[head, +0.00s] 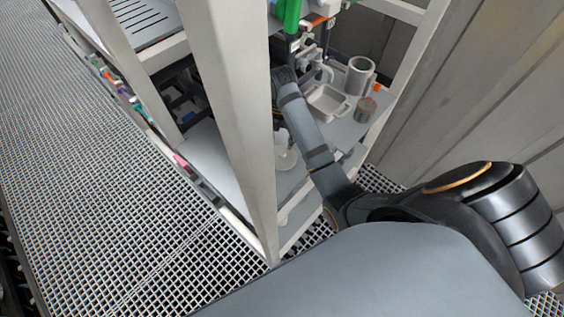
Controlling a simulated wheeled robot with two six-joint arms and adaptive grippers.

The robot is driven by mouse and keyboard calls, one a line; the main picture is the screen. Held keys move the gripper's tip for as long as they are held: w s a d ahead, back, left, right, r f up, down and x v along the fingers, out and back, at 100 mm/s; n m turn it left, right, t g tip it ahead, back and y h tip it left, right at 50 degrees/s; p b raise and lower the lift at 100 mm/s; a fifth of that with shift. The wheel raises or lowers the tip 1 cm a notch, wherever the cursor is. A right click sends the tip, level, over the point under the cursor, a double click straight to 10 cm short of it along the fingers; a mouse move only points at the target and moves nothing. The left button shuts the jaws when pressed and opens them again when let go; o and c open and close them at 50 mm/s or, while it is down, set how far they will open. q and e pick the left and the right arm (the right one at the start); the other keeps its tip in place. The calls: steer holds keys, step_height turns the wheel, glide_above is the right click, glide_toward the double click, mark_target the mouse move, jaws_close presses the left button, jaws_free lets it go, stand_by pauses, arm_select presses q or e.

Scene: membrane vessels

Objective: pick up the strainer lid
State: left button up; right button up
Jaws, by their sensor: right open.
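My right arm reaches from the lower right into a shelf bay, and its gripper (311,57) is at the back of the bay, small and partly hidden. It is open, and I see nothing held in it. A light grey rectangular basin (328,103) lies just in front of and right of the gripper. I cannot make out a strainer lid for certain. A small brownish round vessel (366,110) stands right of the basin, apart from the gripper. My left gripper is not in view.
A grey cylindrical vessel (358,76) stands behind the brownish one. A white round item (286,158) sits on the shelf left of my forearm. A pale rack post (232,110) stands close left of my arm. A green item (291,14) is above the gripper.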

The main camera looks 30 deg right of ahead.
mark_target(282, 152)
steer(key=f+b, duration=0.1)
steer(key=f, duration=0.1)
steer(key=f+b, duration=0.2)
steer(key=f, duration=0.1)
steer(key=shift+s+d+f+b, duration=0.1)
steer(key=shift+s+f+b, duration=0.2)
steer(key=shift+s+b, duration=0.1)
steer(key=shift+f, duration=0.25)
steer(key=shift+r, duration=0.1)
jaws_close()
